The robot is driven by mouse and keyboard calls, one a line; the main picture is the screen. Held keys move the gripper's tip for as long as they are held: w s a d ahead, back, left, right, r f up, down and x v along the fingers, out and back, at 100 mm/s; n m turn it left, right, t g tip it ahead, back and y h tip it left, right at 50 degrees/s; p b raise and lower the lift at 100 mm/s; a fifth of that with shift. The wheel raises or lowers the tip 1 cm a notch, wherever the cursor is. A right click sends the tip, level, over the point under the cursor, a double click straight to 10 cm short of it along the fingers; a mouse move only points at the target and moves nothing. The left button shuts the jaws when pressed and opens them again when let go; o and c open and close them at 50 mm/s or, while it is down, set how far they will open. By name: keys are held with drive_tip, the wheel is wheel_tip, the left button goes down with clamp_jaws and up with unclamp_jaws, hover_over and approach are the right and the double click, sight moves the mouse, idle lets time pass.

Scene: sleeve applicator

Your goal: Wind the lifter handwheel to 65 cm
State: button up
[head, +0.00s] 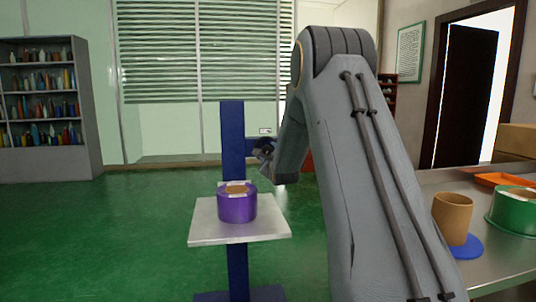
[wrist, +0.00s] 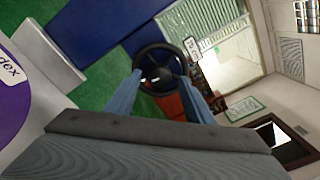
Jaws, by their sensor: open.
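The lifter is a blue column (head: 233,140) with a pale platform (head: 265,226) bearing a purple drum (head: 237,207). The black handwheel (head: 262,149) is at the column's right side, small and partly hidden by my arm in the head view. In the wrist view the handwheel (wrist: 149,51) is a dark ring with a hub, seen nearly face-on. My gripper (wrist: 160,79) is open, its two bluish fingers on either side of the wheel's lower part. I cannot tell whether they touch the rim.
A steel table (head: 490,268) at right holds a tan cup (head: 453,216), a green round container (head: 512,212) and an orange tray (head: 500,180). The green floor left of the lifter is clear.

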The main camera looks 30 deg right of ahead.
drive_tip(key=shift+w+d, duration=0.1)
drive_tip(key=shift+w, duration=0.45)
drive_tip(key=c, duration=1.1)
drive_tip(key=shift+o, duration=0.3)
drive_tip(key=shift+n, duration=0.3)
